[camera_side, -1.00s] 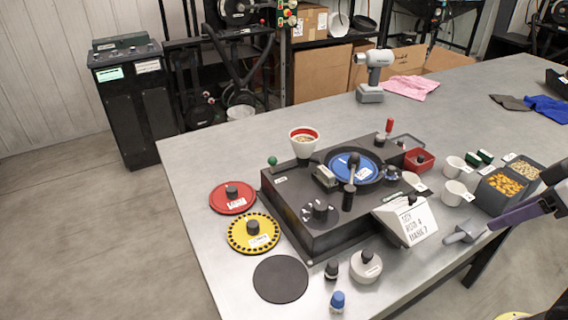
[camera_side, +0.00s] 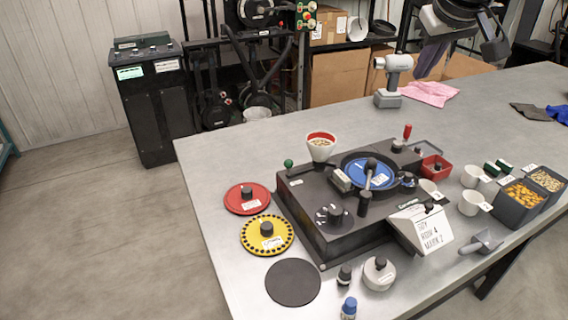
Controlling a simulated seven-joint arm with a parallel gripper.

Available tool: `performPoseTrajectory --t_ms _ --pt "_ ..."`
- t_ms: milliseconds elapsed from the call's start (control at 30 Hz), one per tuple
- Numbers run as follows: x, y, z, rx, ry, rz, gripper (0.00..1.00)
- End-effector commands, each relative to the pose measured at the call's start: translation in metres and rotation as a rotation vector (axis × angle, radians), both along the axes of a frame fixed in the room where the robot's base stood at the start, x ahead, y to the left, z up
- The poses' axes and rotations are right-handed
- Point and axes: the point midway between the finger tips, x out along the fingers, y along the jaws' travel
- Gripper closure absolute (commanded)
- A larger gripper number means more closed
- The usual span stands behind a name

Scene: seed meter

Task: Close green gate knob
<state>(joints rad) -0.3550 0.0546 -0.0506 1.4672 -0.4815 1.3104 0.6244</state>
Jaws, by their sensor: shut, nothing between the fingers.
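The green gate knob (camera_side: 288,163) is a small round ball on a short stem at the back left corner of the black seed meter box (camera_side: 300,190). It stands just left of the white hopper cup (camera_side: 321,148) with a red rim. Nothing touches the knob. The fingertips are small and partly lost against the cardboard boxes.
A blue disc (camera_side: 366,173) with a dark crank lies on the box. Red (camera_side: 247,200), yellow (camera_side: 267,235) and black (camera_side: 293,283) discs lie left of it. The table's back left is clear.

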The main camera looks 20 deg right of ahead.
Motion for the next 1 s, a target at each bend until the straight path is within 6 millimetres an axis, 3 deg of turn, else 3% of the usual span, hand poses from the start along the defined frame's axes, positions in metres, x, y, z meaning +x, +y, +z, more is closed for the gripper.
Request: performPoseTrajectory --t_ms 33,100,300,500,600,700,767,1000 --pt "0.021 0.020 -0.005 -0.018 0.006 0.013 1.00" --pt "0.044 0.047 -0.012 -0.043 0.005 0.026 1.00" --pt "0.094 0.137 -0.053 -0.121 0.015 0.094 1.00" --pt "0.110 0.225 -0.115 -0.194 0.050 0.210 1.00" --pt "0.104 0.253 -0.146 -0.222 0.085 0.256 1.00" --pt "0.097 0.269 -0.165 -0.242 0.109 0.285 1.00" --pt "0.096 0.272 -0.167 -0.244 0.109 0.294 1.00" --pt "0.109 0.261 -0.189 -0.246 0.111 0.295 1.00"
